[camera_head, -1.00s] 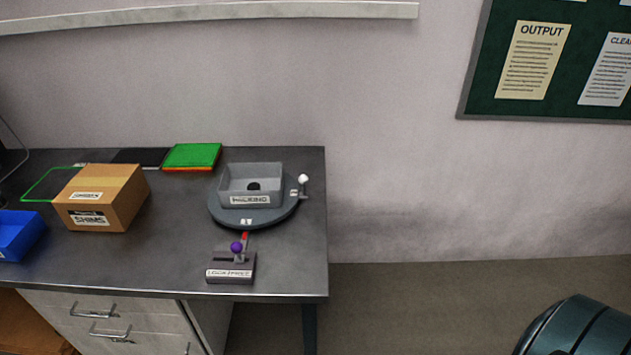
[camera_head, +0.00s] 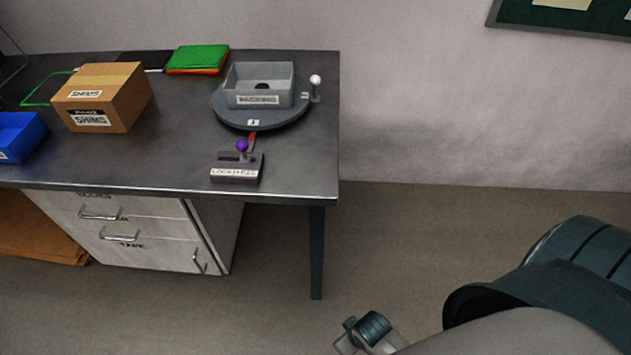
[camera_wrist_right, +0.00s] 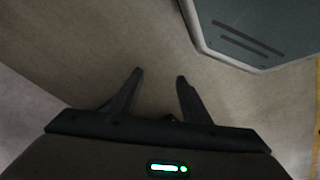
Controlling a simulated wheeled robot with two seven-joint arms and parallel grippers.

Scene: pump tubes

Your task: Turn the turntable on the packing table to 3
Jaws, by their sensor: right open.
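The turntable (camera_head: 240,118) is a dark grey disc near the right end of the packing table (camera_head: 150,172). A grey open tray (camera_head: 258,99) sits on it. A small white label on the disc's front rim faces a red pointer (camera_head: 252,138); its mark is too small to read surely. A white-knobbed post (camera_head: 315,81) stands at the disc's right edge. In front is a lock block (camera_head: 237,174) with a purple-knobbed lever (camera_head: 242,145). My right gripper (camera_wrist_right: 158,75) is open and empty over the floor in the right wrist view, away from the table. My left gripper is not in view.
A cardboard box of shims (camera_head: 103,108), a blue bin (camera_head: 20,137) and a green-topped stack (camera_head: 198,58) occupy the table's left and back. Drawers (camera_head: 120,230) are beneath. Floor right of the table is open. A grey panel with dark slots (camera_wrist_right: 255,30) shows in the right wrist view.

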